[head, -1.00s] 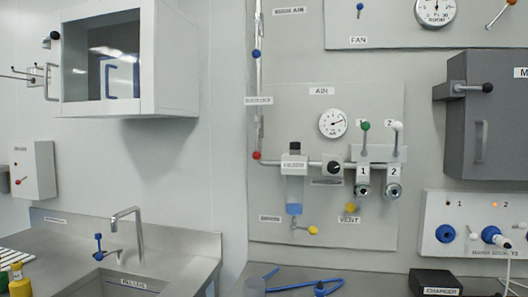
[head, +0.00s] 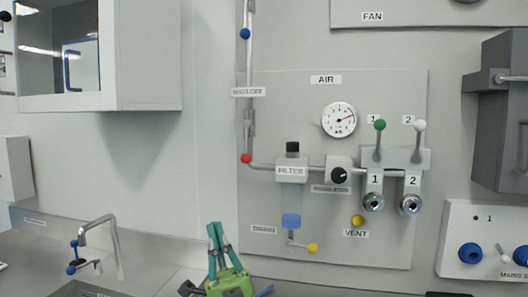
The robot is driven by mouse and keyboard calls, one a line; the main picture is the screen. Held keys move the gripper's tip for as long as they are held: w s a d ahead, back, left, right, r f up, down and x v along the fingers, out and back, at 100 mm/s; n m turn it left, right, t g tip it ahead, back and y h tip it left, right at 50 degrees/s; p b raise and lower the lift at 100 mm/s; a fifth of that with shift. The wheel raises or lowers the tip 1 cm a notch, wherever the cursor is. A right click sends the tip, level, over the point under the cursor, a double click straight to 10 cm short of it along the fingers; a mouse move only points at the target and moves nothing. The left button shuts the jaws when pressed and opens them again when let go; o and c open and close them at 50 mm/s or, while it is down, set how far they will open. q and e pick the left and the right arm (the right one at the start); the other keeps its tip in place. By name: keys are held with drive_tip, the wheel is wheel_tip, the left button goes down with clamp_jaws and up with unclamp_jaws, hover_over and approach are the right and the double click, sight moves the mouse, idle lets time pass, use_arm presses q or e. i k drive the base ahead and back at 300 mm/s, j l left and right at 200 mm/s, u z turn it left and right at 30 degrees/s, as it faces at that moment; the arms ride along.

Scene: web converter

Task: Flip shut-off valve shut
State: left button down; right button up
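The shut-off valve (head: 249,122) sits on the vertical pipe at the left edge of the air panel, just below a small label plate (head: 249,91). Its lever hangs down along the pipe and ends in a red ball (head: 246,158). My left gripper (head: 215,226), green with teal fingers, points up at the bottom of the head view. It is below the red ball and slightly left of it, clearly apart from it in the picture. Its fingertips look close together, but the gap is unclear. Nothing shows between them. My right gripper is not in view.
Right of the pipe are the filter (head: 291,170), a regulator knob (head: 338,175), a gauge (head: 339,120) and outlet levers with green (head: 380,124) and white balls. Yellow drain (head: 313,248) and vent (head: 358,221) knobs sit below. A sink faucet (head: 100,235) stands at lower left.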

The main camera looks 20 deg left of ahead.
sight(246, 158)
drive_tip(key=i, duration=0.95)
